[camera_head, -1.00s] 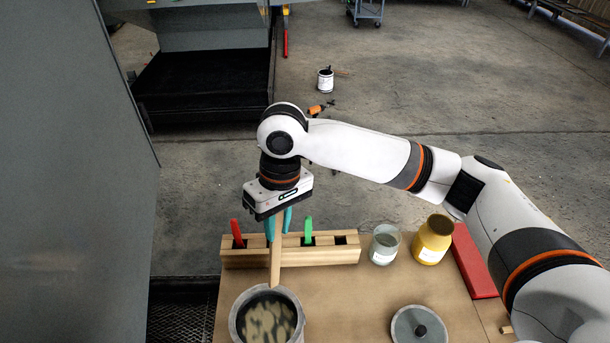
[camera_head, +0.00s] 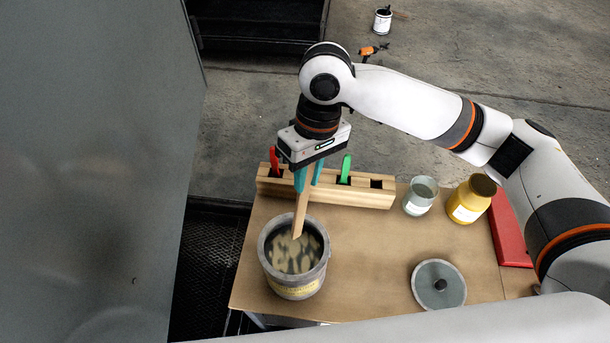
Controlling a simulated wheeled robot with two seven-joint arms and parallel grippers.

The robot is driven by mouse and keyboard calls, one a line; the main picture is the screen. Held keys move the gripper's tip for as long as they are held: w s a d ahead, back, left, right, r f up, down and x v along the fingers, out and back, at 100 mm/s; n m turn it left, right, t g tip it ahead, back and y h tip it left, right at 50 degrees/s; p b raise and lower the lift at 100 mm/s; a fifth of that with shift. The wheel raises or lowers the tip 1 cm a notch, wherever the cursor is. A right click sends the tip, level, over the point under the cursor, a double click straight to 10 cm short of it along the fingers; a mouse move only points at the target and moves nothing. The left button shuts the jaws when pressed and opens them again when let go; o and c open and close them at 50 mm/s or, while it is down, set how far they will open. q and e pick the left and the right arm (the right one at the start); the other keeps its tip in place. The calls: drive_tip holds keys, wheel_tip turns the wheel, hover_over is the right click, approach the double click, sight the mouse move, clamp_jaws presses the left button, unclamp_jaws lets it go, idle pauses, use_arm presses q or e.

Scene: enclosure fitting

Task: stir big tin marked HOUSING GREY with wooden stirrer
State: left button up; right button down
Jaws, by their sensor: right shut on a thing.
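The big grey tin (camera_head: 293,273) stands upright and open on the bench. Its yellow label faces front, but the wording is too small to read. Inside is paint (camera_head: 293,256) in pale and dark patches. My right gripper (camera_head: 308,178), with teal fingers, is shut on the wooden stirrer (camera_head: 301,213) above and behind the tin. The stirrer points down and slightly tilted, its lower end within the tin's mouth near the far side. I cannot tell whether it touches the paint. My left gripper is not in view.
A wooden rack (camera_head: 360,195) behind the tin holds a red-handled tool (camera_head: 274,160) and a green-handled tool (camera_head: 345,168). To the right are a glass jar (camera_head: 420,197), a yellow jar (camera_head: 470,200), a round lid (camera_head: 438,285) and a red box (camera_head: 508,230). A grey panel (camera_head: 90,170) rises at left.

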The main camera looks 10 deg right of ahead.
sight(303, 210)
drive_tip(key=shift+w+d+f+b, duration=0.1)
drive_tip(key=shift+d+f+b, duration=0.05)
drive_tip(key=shift+f+b, duration=0.35)
drive_tip(key=shift+w+d+f+b, duration=0.1)
drive_tip(key=shift+f+b, duration=0.4)
drive_tip(key=shift+f, duration=0.1)
drive_tip(key=shift+a+f, duration=0.1)
drive_tip(key=shift+f, duration=0.25)
drive_tip(key=shift+s+a+f, duration=0.2)
drive_tip(key=shift+f, duration=1.1)
drive_tip(key=shift+s+a+f, duration=0.2)
drive_tip(key=shift+s+f, duration=0.05)
drive_tip(key=shift+f, duration=1.1)
drive_tip(key=shift+s+a+f, duration=0.2)
drive_tip(key=shift+f, duration=1.1)
